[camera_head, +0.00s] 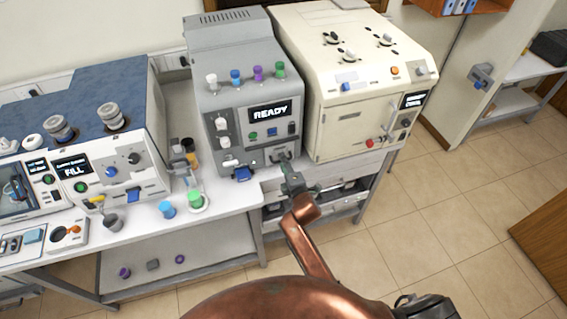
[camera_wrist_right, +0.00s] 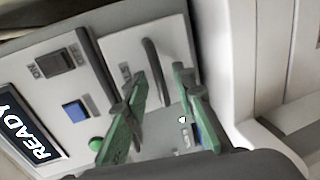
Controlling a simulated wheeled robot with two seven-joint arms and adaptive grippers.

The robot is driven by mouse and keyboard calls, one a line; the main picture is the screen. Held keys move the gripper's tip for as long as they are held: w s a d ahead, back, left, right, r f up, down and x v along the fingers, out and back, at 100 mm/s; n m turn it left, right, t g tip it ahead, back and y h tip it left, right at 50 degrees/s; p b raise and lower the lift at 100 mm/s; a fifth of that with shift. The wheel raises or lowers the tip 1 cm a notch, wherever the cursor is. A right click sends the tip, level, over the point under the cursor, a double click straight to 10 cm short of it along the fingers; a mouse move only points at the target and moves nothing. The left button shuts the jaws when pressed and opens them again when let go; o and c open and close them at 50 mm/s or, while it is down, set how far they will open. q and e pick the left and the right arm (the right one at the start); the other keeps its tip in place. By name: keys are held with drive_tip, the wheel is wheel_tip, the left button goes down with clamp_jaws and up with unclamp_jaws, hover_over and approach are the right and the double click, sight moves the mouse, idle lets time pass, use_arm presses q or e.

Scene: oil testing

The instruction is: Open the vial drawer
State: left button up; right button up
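The grey machine (camera_head: 245,80) with a READY display stands at the middle of the bench. In the right wrist view a pale drawer front (camera_wrist_right: 118,48) on this machine carries a dark curved bar handle (camera_wrist_right: 150,55). My right gripper (camera_head: 287,167) is at the machine's lower right front corner. In the right wrist view the green fingers of the right gripper (camera_wrist_right: 161,76) are apart, one on each side of the handle's line. I cannot tell whether they touch it. The drawer looks shut. My left gripper is not in view.
A cream machine (camera_head: 350,75) stands right of the grey one. A blue-topped machine (camera_head: 90,120) stands at the left. The tiled floor (camera_head: 450,200) at the right is clear.

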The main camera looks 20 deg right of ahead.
drive_tip(key=shift+c, duration=0.5)
clamp_jaws()
